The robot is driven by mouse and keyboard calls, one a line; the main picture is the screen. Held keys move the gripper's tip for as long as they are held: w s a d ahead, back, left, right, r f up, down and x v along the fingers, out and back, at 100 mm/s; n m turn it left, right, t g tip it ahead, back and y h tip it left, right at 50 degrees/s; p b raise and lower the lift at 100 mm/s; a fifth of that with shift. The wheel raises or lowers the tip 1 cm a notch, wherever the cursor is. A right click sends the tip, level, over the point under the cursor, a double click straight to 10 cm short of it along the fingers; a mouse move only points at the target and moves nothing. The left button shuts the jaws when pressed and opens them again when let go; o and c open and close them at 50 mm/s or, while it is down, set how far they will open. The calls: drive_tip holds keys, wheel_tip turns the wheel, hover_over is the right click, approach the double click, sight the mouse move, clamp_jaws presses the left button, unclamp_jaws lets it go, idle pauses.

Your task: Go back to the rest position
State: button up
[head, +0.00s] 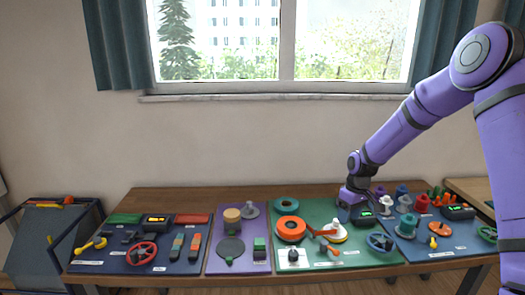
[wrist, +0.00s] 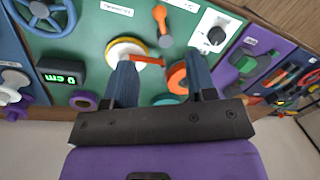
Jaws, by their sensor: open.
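My gripper (wrist: 161,72) is open in the wrist view, its two blue-grey fingers spread apart with nothing held. It hangs over the green board (wrist: 88,50). Between and beyond the fingers I see a white and yellow disc (wrist: 124,48) with an orange lever (wrist: 150,61), and an orange ring (wrist: 176,76) partly behind the right finger. Whether the fingers touch any of these I cannot tell. In the head view my arm reaches in from the right, and its end is above the back right of the green board (head: 304,262); the fingertips are not clear there.
A wooden table (head: 165,198) carries a blue board (head: 112,268), a purple board (head: 213,264) and another blue board (head: 415,249) with knobs, wheels and displays. Several upright pegs stand close to my wrist. A window (head: 280,45) is behind; open air lies above the table.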

drive_tip(key=s+r+m+t+h, duration=0.1)
drive_tip(key=s+r, duration=0.7)
drive_tip(key=r, duration=0.4)
drive_tip(key=s+r+m+t+h, duration=0.1)
drive_tip(key=s+r+m+t, duration=0.1)
drive_tip(key=s+r, duration=0.85)
drive_tip(key=s+r+m+t, duration=0.1)
drive_tip(key=s+r, duration=0.3)
drive_tip(key=s, duration=0.5)
drive_tip(key=s+r+m+t, duration=0.2)
drive_tip(key=s+r, duration=0.2)
drive_tip(key=s, duration=0.6)
drive_tip(key=shift+a+r+y, duration=0.3)
drive_tip(key=shift+a, duration=0.15)
